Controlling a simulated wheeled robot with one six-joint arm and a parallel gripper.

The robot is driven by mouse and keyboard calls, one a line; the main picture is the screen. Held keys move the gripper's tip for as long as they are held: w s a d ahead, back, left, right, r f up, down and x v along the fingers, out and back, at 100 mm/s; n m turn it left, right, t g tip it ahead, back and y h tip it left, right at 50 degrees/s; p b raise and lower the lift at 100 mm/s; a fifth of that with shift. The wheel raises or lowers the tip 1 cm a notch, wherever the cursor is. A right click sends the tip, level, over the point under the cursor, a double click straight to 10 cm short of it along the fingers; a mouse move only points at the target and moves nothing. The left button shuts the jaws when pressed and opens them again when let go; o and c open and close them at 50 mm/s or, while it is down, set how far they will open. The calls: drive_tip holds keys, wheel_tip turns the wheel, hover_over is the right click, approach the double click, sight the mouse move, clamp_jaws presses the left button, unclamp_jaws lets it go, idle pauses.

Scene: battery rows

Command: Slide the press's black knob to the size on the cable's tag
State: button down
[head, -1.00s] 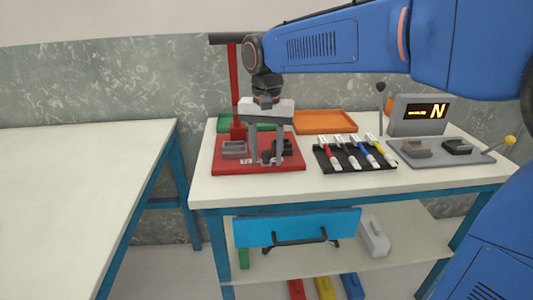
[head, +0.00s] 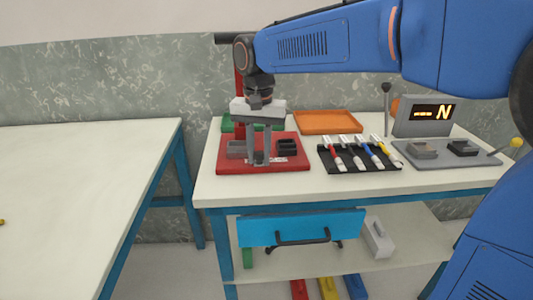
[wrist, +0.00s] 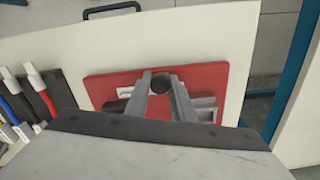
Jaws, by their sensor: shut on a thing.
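The press is a red base plate (head: 290,168) with a red post (head: 239,90) on the back right table. Its black knob (head: 259,157) is low at the plate's front middle, between my fingertips. My gripper (head: 260,162) points down and is shut on the knob. In the wrist view the round black knob (wrist: 161,83) sits between the two grey fingers of my gripper (wrist: 161,86). A white size label (head: 278,160) runs along the plate's front, partly covered by the fingers; its marks are unreadable. I cannot make out a cable tag.
A black rack (head: 345,168) with red, white, blue and yellow handled pieces lies right of the press. Orange (head: 328,122) and green (head: 228,124) trays are behind. The left table (head: 80,200) is mostly clear.

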sight(260, 152)
drive_tip(key=c, duration=1.5)
unclamp_jaws()
wheel_tip(260, 152, up, 12)
